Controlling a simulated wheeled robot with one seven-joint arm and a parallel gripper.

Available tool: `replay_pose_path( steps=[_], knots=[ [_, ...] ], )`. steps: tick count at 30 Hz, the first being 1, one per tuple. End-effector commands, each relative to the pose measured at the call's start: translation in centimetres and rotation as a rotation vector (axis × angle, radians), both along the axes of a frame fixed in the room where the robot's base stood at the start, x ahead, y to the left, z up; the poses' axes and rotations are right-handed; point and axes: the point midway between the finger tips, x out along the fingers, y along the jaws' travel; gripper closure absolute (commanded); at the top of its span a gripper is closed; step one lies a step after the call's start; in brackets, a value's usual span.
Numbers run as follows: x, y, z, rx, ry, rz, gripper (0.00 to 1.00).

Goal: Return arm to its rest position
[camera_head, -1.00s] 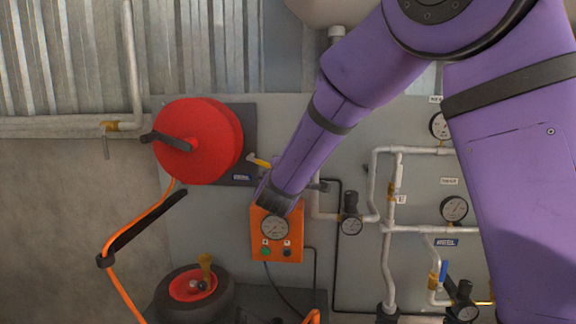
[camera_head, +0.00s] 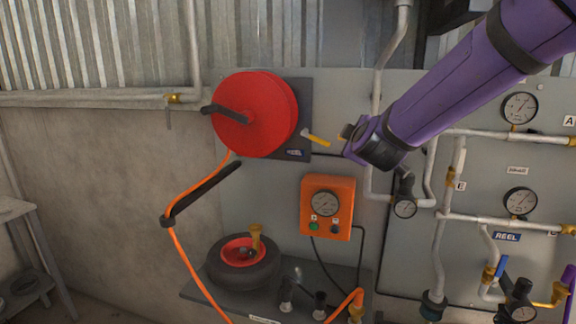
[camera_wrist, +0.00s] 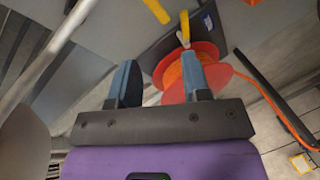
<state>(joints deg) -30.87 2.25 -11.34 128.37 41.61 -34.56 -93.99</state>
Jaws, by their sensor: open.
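My purple arm comes in from the upper right in the head view. My gripper (camera_head: 349,138) is at its lower left end, in front of the grey panel (camera_head: 400,270), just right of a yellow-handled lever (camera_head: 317,140). In the wrist view my gripper (camera_wrist: 157,62) has its two blue-grey fingers apart, with nothing held between them. The red hose reel (camera_wrist: 208,57) with orange hose shows behind the right finger. The reel (camera_head: 254,114) is left of my gripper in the head view. I cannot tell the exact depth gap to the panel.
An orange gauge box (camera_head: 328,207) sits below my gripper. Pipes, gauges (camera_head: 520,108) and valves fill the panel's right side. A black tyre (camera_head: 244,262) lies on a low shelf. A small stand (camera_head: 22,255) is at far left.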

Motion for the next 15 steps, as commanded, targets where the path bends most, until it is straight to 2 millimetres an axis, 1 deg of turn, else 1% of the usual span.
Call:
replay_pose_path(
  steps=[1,5,6,8,11,12,14,15],
  knots=[
    [-1.2,-0.8,0.8,0.081,0.026,0.021,0.56],
    [-4.7,-2.1,1.8,0.283,0.132,0.071,0.56],
    [-6.0,-2.5,2.0,0.340,0.168,0.079,0.56],
    [-8.0,-3.1,2.2,0.420,0.227,0.081,0.56],
    [-11.6,-4.3,2.3,0.538,0.331,0.063,0.56],
    [-13.1,-4.8,2.2,0.579,0.374,0.046,0.56],
    [-15.5,-5.5,2.0,0.636,0.437,0.014,0.56],
    [-17.1,-6.1,1.8,0.673,0.479,-0.017,0.56]
  ],
)
